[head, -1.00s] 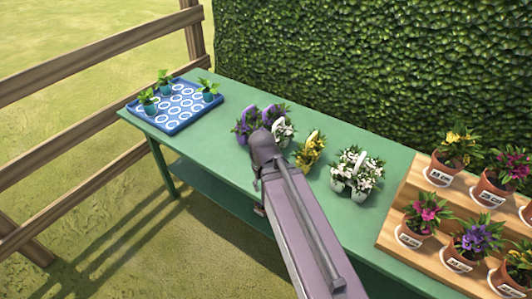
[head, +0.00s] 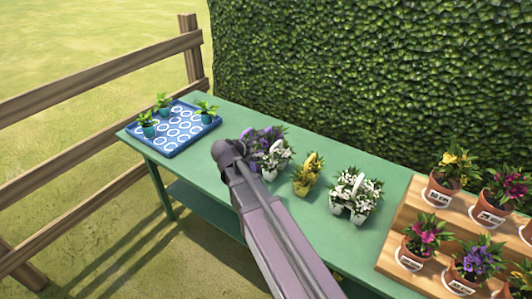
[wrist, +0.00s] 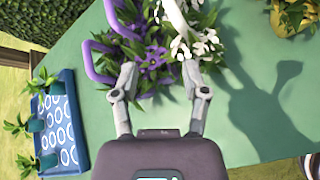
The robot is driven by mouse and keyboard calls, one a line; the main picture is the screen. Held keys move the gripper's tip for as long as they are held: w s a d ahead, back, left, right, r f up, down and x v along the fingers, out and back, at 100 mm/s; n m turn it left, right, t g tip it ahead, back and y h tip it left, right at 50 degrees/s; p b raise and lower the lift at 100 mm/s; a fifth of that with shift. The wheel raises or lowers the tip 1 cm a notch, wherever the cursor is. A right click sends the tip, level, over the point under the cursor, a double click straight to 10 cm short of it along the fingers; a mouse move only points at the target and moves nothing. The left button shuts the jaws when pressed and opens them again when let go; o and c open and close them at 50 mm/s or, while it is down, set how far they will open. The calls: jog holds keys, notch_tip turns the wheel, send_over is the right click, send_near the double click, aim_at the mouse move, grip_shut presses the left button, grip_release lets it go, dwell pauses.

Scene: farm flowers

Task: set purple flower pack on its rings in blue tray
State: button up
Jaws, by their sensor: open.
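The purple flower pack (head: 262,136) stands on the green table, partly hidden behind my arm in the head view. In the wrist view its purple blooms (wrist: 152,60) and purple handles show just beyond my gripper (wrist: 160,78). My gripper is open, with its fingers spread and the purple flowers and part of a white pack ahead of them. Nothing is held. The blue tray (head: 188,140) lies at the table's far left end, with white rings on its bottom. It also shows at the left of the wrist view (wrist: 76,165).
A white flower pack (head: 276,156) stands close against the purple one. A yellow pack (head: 307,175) and another white pack (head: 355,195) stand to the right. Three teal-potted seedlings (head: 148,130) occupy part of the tray. A wooden stepped stand (head: 397,215) holds potted flowers.

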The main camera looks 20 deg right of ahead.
jog(key=w+r+n, duration=0.1)
jog(key=w+a+r+n+t, duration=0.1)
jog(key=n, duration=0.1)
jog(key=w+r+n+t+h, duration=0.1)
jog(key=shift+w+a+n, duration=0.3)
jog(key=shift+a+n, duration=0.05)
jog(key=shift+n, duration=0.05)
jog(key=b+x, duration=0.3)
jog(key=x, duration=0.5)
jog(key=shift+w+d, duration=0.2)
jog(key=shift+w, duration=0.05)
jog(key=shift+f, duration=0.1)
jog(key=b+x, duration=0.2)
jog(key=x, duration=0.2)
jog(key=shift+f, duration=0.25)
jog(key=shift+w+d+f+b, duration=0.1)
jog(key=shift+w+d+b, duration=0.2)
jog(key=shift+d, duration=0.05)
